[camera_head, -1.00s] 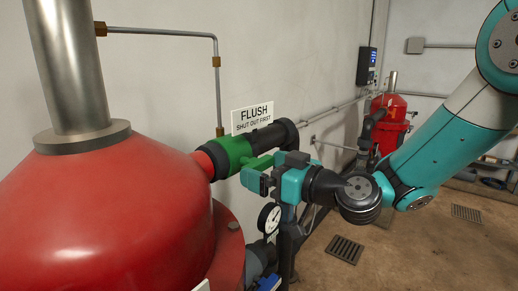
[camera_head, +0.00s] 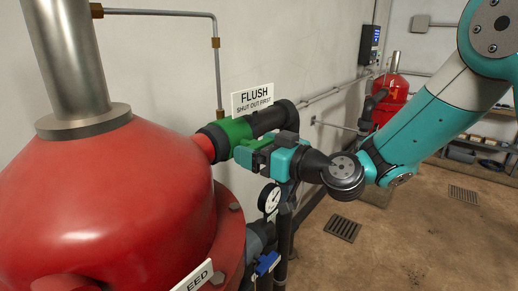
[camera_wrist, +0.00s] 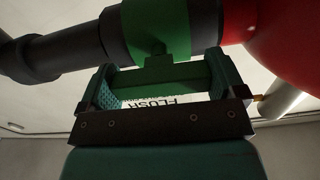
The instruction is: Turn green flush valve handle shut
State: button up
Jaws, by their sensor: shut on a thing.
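The green flush valve (camera_head: 236,129) sits on a dark pipe beside the red tank, below the FLUSH sign (camera_head: 252,100). My gripper (camera_head: 265,149) is at the valve's front side, shut on its green handle (camera_wrist: 165,78). In the wrist view the handle bar lies crosswise between my two fingers, joined by a short stem to the green valve body (camera_wrist: 160,28). In the head view my gripper hides much of the handle.
A large red tank (camera_head: 110,205) fills the left. A pressure gauge (camera_head: 270,198) and a blue handle (camera_head: 267,263) are below my gripper. The wall is close behind the valve. Open floor (camera_head: 400,240) lies to the right.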

jog(key=m+b, duration=0.2)
jog(key=m, duration=0.6)
jog(key=shift+m, duration=0.3)
jog(key=m, duration=0.4)
jog(key=shift+r+m, duration=0.1)
jog(key=shift+m, duration=0.2)
jog(key=m+p, duration=0.1)
jog(key=m, duration=0.3)
jog(key=shift+d, duration=0.1)
jog(key=shift+m, duration=0.3)
jog(key=o, duration=0.6)
jog(key=shift+o, duration=0.2)
